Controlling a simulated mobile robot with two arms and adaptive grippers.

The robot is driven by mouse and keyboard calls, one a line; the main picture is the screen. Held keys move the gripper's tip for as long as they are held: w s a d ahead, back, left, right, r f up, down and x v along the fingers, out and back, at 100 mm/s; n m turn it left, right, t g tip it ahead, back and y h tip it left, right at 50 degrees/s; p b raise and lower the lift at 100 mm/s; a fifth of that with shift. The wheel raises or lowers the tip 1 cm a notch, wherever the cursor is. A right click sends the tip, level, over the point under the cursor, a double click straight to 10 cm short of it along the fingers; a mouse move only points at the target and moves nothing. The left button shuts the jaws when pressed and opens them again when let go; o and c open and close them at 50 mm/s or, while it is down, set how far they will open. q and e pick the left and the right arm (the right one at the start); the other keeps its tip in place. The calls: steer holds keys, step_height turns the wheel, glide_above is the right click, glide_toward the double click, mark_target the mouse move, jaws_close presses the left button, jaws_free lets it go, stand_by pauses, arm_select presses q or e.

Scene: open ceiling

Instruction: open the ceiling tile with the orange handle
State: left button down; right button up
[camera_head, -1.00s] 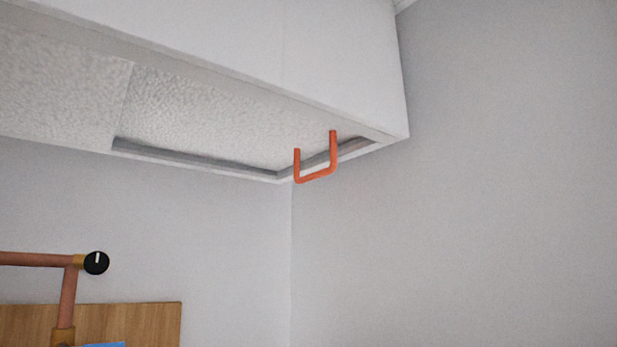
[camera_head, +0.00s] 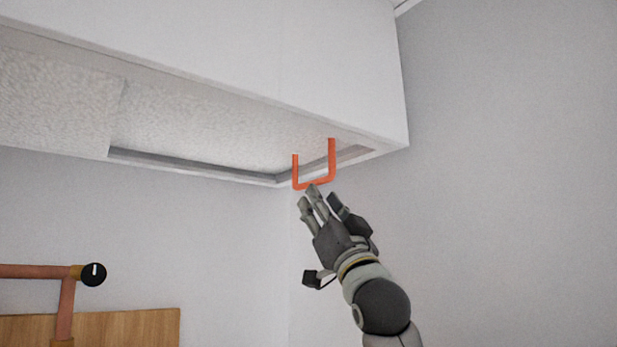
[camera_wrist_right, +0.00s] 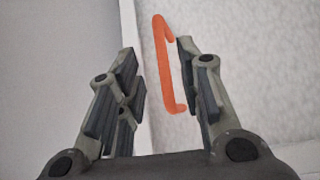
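The orange handle (camera_head: 316,182) is a U-shaped bar hanging from the underside of the white textured ceiling tile (camera_head: 200,128), near its right end. My right gripper (camera_head: 322,196) has its fingertips just below the handle's lower bar in the head view. In the right wrist view, the handle (camera_wrist_right: 168,65) shows beyond and between the fingertips, closer to the right-hand finger. My right gripper (camera_wrist_right: 160,62) is open with nothing between its fingers. I cannot tell whether a fingertip touches the handle. My left gripper is not in view.
A white box-like soffit (camera_head: 250,50) runs along the tile's front side. A copper pipe with a black knob (camera_head: 93,274) and a wooden panel (camera_head: 130,328) are at the lower left. The space before the grey right wall (camera_head: 500,180) is clear.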

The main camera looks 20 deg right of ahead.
mark_target(308, 185)
steer(key=p+x, duration=0.1)
steer(key=x, duration=0.1)
steer(key=p+x, duration=0.2)
steer(key=x, duration=0.1)
steer(key=shift+r, duration=0.45)
steer(key=shift+w+a+r+p, duration=0.15)
steer(key=shift+w+r+p, duration=0.2)
steer(key=shift+w+p, duration=0.3)
steer(key=shift+c, duration=0.2)
jaws_close()
